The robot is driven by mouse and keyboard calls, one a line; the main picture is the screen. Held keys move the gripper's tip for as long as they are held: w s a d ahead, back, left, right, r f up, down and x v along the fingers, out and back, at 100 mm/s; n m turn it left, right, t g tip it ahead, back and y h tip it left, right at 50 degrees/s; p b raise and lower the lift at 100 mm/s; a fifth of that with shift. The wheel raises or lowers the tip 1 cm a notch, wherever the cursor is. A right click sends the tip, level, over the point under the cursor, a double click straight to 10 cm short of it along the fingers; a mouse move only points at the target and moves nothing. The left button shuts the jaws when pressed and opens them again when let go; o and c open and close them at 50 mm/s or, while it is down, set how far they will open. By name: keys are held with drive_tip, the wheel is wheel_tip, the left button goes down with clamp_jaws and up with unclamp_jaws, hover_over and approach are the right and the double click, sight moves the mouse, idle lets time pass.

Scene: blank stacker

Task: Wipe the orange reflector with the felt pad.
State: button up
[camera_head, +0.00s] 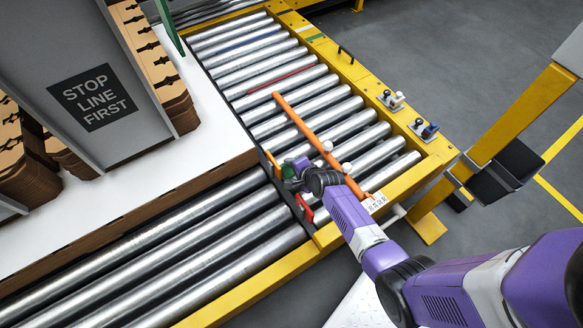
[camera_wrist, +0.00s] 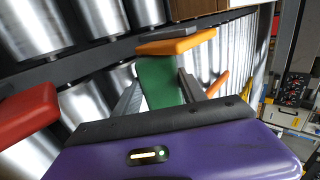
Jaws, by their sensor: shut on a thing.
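My gripper (camera_wrist: 160,92) is shut on a green pad (camera_wrist: 157,80), which I take to be the felt pad; it stands up between the two fingers. The orange reflector (camera_wrist: 176,46) is a flat orange piece on a dark rail, just beyond the pad's far end. The pad's end meets the reflector's near edge in the picture; I cannot tell whether they touch. In the head view my gripper (camera_head: 296,172) is low over the dark rail, with the green pad (camera_head: 287,171) at its tip and the orange reflector (camera_head: 272,159) just beyond, small and partly hidden.
A red reflector (camera_wrist: 25,112) sits on the same rail, to the left in the wrist view. A long orange bar (camera_head: 310,135) with white knobs lies across the rollers beside my gripper. A white board with cardboard stacks (camera_head: 160,75) stands left. Yellow frame (camera_head: 400,100) edges the conveyor.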

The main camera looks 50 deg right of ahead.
drive_tip(key=shift+s+d+b, duration=0.25)
drive_tip(key=shift+d+b, duration=0.1)
drive_tip(key=shift+d, duration=0.6)
drive_tip(key=shift+s+d+b, duration=0.3)
drive_tip(key=shift+d+b, duration=0.1)
drive_tip(key=shift+d, duration=0.6)
drive_tip(key=shift+s+d+b, duration=0.25)
drive_tip(key=shift+d+b, duration=0.1)
drive_tip(key=shift+d, duration=0.6)
drive_tip(key=shift+s+d+b, duration=0.2)
drive_tip(key=shift+d+b, duration=0.05)
drive_tip(key=shift+d, duration=0.5)
drive_tip(key=shift+s+d+b, duration=0.2)
drive_tip(key=shift+d+b, duration=0.05)
drive_tip(key=shift+d, duration=0.45)
